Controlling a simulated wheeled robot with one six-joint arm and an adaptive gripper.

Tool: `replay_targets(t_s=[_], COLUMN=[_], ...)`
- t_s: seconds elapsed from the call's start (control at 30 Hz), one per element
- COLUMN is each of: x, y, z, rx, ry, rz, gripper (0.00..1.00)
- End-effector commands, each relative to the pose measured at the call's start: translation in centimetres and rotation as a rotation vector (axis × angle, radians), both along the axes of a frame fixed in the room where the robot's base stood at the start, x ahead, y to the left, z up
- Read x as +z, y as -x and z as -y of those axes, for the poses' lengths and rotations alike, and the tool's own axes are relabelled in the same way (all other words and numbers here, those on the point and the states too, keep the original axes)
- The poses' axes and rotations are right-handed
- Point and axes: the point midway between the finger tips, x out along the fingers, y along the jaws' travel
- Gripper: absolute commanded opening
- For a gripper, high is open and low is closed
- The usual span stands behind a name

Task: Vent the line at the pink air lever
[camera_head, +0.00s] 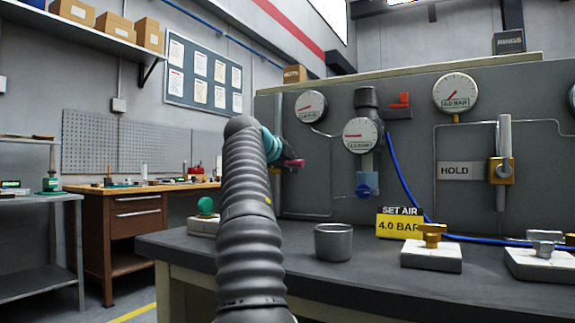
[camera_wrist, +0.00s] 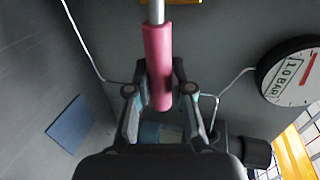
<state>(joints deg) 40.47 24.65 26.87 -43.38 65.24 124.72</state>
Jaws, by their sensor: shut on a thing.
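The pink air lever (camera_wrist: 157,55) has a pink sleeve on a metal rod. In the wrist view it runs down from the top middle, in between the fingers of my gripper (camera_wrist: 158,95). My gripper is shut on the pink sleeve. In the head view only a small pink end of the lever (camera_head: 294,163) shows beside my gripper (camera_head: 283,157), at the left part of the grey panel. My arm and gripper hide the rest of the lever and its valve body there.
The grey panel (camera_head: 410,150) carries several gauges; one gauge (camera_wrist: 290,77) reads "1.0 BAR" on its label. A HOLD plate (camera_head: 461,170) sits beside an upright grey handle (camera_head: 504,140). A grey cup (camera_head: 333,243) and a yellow "SET AIR 4.0 BAR" sign (camera_head: 398,225) stand on the bench.

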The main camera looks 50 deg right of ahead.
Motion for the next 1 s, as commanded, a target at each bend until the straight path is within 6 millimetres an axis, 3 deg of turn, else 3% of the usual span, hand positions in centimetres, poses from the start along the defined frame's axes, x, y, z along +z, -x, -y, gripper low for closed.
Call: replay_targets(t_s=[0.1, 0.13, 0.23, 0.67, 0.87, 1.0], x=[-0.3, -0.3, -0.3, 0.1, 0.8, 1.6], y=[0.0, 0.0, -0.1, -0.1, 0.5, 0.9], z=[0.1, 0.1, 0.0, -0.8, -3.3, -6.2], rx=[-0.002, -0.002, -0.001, 0.004, 0.004, 0.005], ry=[-0.006, -0.006, -0.006, -0.003, -0.002, -0.002], rz=[-0.001, -0.001, -0.001, -0.001, -0.001, -0.001], gripper=[0.00, 0.23, 0.47, 0.47, 0.47, 0.47])
